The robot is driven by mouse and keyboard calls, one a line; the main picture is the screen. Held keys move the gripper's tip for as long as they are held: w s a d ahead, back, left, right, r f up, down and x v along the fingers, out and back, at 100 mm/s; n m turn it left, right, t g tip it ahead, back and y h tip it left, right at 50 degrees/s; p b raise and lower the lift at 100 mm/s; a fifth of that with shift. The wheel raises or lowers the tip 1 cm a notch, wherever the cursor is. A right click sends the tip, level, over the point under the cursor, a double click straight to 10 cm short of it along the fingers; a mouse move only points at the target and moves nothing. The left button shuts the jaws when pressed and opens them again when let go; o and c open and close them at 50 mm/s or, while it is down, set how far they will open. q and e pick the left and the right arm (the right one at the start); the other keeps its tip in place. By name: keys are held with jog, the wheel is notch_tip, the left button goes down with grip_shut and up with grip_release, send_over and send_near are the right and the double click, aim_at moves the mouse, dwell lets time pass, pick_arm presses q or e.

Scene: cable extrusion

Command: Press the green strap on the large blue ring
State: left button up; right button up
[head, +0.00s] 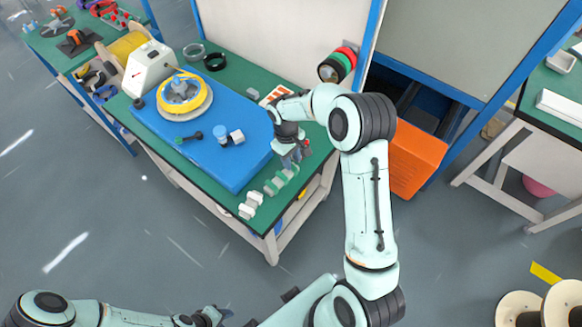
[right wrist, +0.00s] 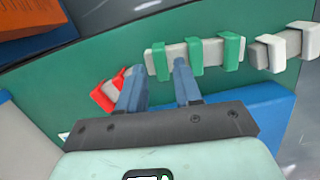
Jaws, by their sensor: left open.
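Green straps (right wrist: 160,62) wrap a grey bar in the right wrist view; they also show as a green patch (head: 279,180) near the table's front right corner in the head view. My right gripper (right wrist: 160,68) has its fingers apart, pointing at the bar with one green strap in line between the tips; contact cannot be told. In the head view it (head: 297,157) hangs over the table's right end. My left gripper (head: 207,317) is open and empty at the bottom edge.
A red strap (right wrist: 101,97) and white straps (right wrist: 303,40) flank the green ones. The blue board (head: 240,165) covers much of the green table (head: 240,75). A white gauge box (head: 147,69), small jars (head: 236,137) and an orange bin (head: 415,160) are near.

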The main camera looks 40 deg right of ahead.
pick_arm(q)
jog(key=shift+s+f+b, duration=0.55)
jog(key=shift+s+f, duration=0.05)
jog(key=shift+f, duration=0.15)
pick_arm(e)
jog(key=shift+f, duration=1.4)
pick_arm(q)
jog(key=shift+w+r, duration=0.1)
pick_arm(e)
jog(key=shift+r, duration=0.2)
jog(key=c, duration=0.6)
jog(key=shift+r+p, duration=0.8)
jog(key=shift+r, duration=0.8)
pick_arm(q)
jog(key=w+r+p, duration=0.1)
jog(key=w+r, duration=0.3)
jog(key=shift+r+p, duration=0.15)
jog(key=shift+p, duration=0.25)
pick_arm(e)
notch_tip(320, 180, up, 5)
jog(key=shift+f, duration=0.1)
pick_arm(q)
jog(key=shift+s, duration=0.15)
